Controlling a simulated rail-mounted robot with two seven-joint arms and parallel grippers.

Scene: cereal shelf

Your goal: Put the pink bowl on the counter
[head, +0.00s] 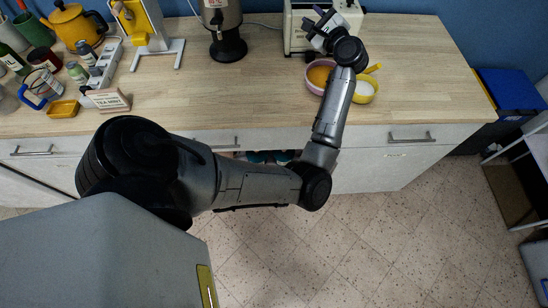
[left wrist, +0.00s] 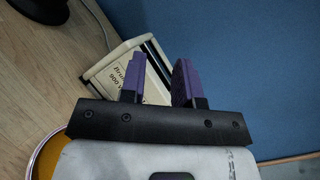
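The pink bowl (head: 312,82) stands upright on the wooden counter (head: 250,98), with orange contents inside. My left forearm and wrist hide part of its right side. A piece of its rim and orange contents shows at the lower left of the left wrist view (left wrist: 42,152). My left gripper (head: 320,28) is above and behind the bowl, in front of the cream appliance. In the left wrist view its purple fingertips (left wrist: 158,82) stand apart with nothing held between them. My right gripper is not in view.
A yellow bowl (head: 362,92) with white contents stands right of the pink bowl. The cream appliance (head: 296,36) stands at the back, close to my left gripper. A dark-based dispenser (head: 228,45) is further left. The counter is clear at right and centre-left.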

